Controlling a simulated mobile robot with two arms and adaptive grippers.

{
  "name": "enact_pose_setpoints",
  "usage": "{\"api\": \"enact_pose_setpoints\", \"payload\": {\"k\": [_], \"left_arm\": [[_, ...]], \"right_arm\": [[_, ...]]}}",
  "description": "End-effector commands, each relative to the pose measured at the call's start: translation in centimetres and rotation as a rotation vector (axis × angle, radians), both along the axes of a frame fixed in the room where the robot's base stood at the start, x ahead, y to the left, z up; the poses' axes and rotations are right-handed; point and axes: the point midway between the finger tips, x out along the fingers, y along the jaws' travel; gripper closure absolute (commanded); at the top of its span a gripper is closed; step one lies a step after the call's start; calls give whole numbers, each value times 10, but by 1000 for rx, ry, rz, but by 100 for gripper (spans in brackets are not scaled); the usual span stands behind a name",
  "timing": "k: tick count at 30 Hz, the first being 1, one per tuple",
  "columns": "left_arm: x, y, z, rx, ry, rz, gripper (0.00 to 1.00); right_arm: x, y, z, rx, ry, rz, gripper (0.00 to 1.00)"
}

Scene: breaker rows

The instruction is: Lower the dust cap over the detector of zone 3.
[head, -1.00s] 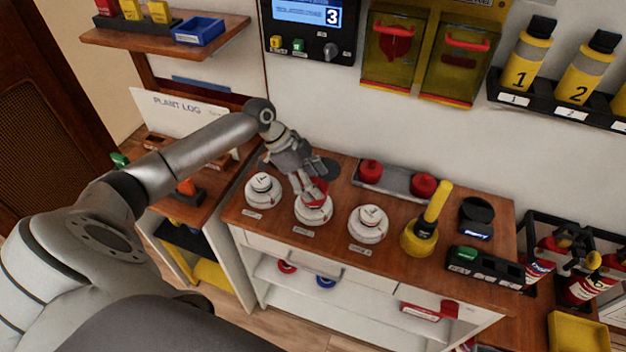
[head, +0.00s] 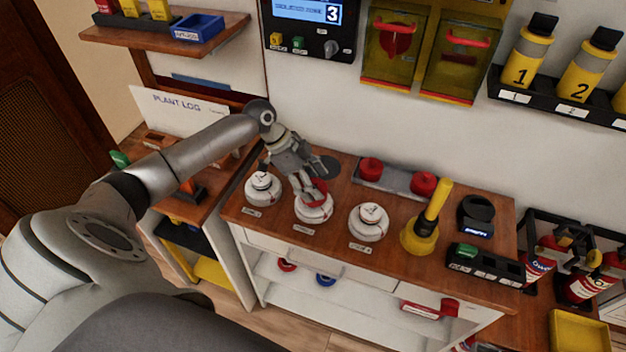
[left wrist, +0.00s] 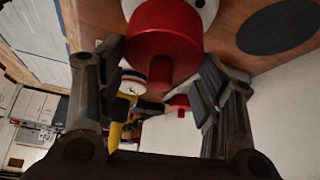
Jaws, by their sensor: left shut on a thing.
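My left gripper (head: 312,192) is shut on a red dust cap (head: 319,186) at the middle white detector (head: 314,210) of three on the wooden bench. In the left wrist view the cap's wide red rim (left wrist: 165,30) faces the white detector, and its narrower red knob (left wrist: 160,74) is between my fingers. The cap is at the detector's top; I cannot tell whether it is fully seated. The detector's label is too small to read surely. Other detectors stand left (head: 263,188) and right (head: 368,222), both uncovered. My right gripper is not in view.
A grey tray (head: 397,180) behind holds two more red caps. A yellow tool (head: 420,236) with an upright handle stands right of the detectors. A dark round disc (head: 328,168) lies behind my gripper. The wall panel screen (head: 307,10) shows 3.

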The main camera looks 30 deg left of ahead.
Motion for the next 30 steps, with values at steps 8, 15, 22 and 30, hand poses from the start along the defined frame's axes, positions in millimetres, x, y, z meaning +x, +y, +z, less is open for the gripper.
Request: {"api": "enact_pose_setpoints", "payload": {"k": [8, 15, 22, 30], "left_arm": [[0, 0, -8, 0, 0, 1, 55], [0, 0, -14, 1, 1, 1, 55], [0, 0, -17, 1, 1, 1, 32], [0, 0, -17, 0, 0, 1, 13]], "right_arm": [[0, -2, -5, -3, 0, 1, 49], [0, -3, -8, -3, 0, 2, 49], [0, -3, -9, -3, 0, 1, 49], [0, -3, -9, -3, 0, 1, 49]]}}
